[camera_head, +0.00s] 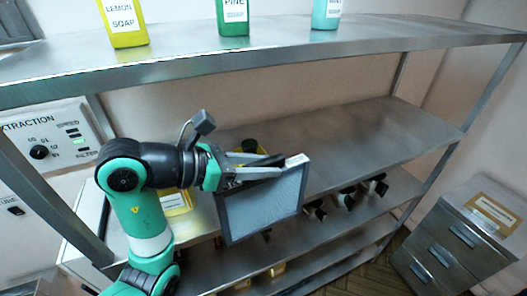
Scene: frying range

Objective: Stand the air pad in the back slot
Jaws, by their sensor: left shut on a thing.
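The air pad (262,207) is a flat grey panel with a dark frame and a pale label on its top edge. My left gripper (268,168) is shut on its top edge and holds it roughly upright, tilted a little, in front of the middle shelf. The arm comes in from the left. I cannot make out the back slot in this view. My right gripper is not in view.
A steel rack has a top shelf (400,40) with yellow (123,22), green (233,15) and teal (326,13) bottles. The middle shelf (370,135) is mostly clear. An extraction panel (50,140) is at left; a steel drawer cabinet (455,245) stands at right.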

